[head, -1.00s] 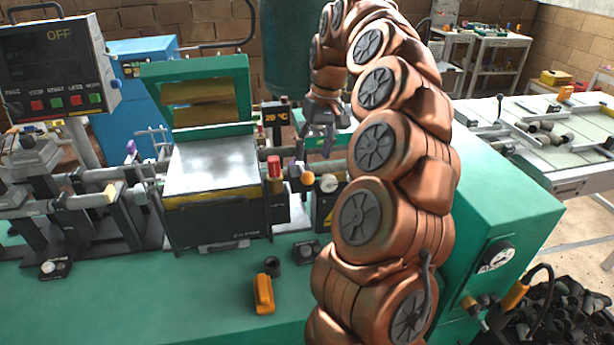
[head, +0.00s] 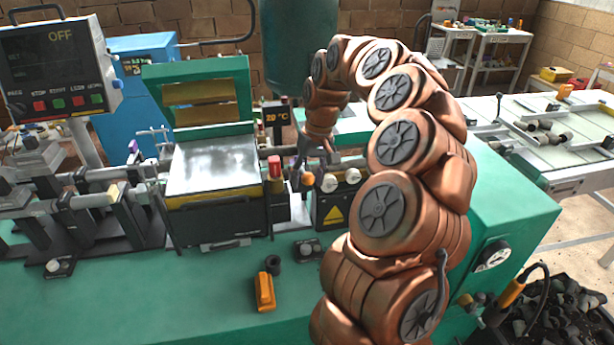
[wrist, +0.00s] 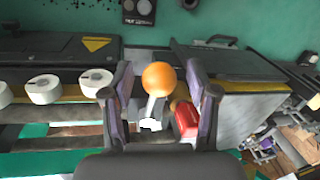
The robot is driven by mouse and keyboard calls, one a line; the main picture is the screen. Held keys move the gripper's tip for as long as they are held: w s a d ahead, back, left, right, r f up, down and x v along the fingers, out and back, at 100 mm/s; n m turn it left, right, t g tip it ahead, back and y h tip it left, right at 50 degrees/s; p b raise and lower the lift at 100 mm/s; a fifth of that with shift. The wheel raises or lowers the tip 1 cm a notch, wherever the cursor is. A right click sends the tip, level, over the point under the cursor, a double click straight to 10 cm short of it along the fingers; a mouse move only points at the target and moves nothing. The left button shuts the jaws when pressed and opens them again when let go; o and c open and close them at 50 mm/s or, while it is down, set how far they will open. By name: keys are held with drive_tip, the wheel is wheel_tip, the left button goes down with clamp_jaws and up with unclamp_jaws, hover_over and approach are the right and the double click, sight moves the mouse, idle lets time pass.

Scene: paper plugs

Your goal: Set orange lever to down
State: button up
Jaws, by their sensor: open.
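The orange lever has a round orange ball knob (wrist: 159,79) on a short pale stem. In the wrist view the knob stands between the two open fingers of my gripper (wrist: 160,98), with space on both sides. In the head view the orange knob (head: 308,179) shows on the front of the machine, right of a red cylinder. My gripper (head: 314,163) is just above and behind it there, pointing down. Whether a finger touches the lever, I cannot tell.
The red cylinder (wrist: 186,120) is close to the right finger. White round knobs (wrist: 42,89) line the panel at left. A metal-topped press box (head: 213,165) with a raised green lid stands left of the lever. An orange block (head: 264,291) lies on the green bench.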

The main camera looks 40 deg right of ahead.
drive_tip(key=shift+c, duration=0.4)
clamp_jaws()
idle(0.4)
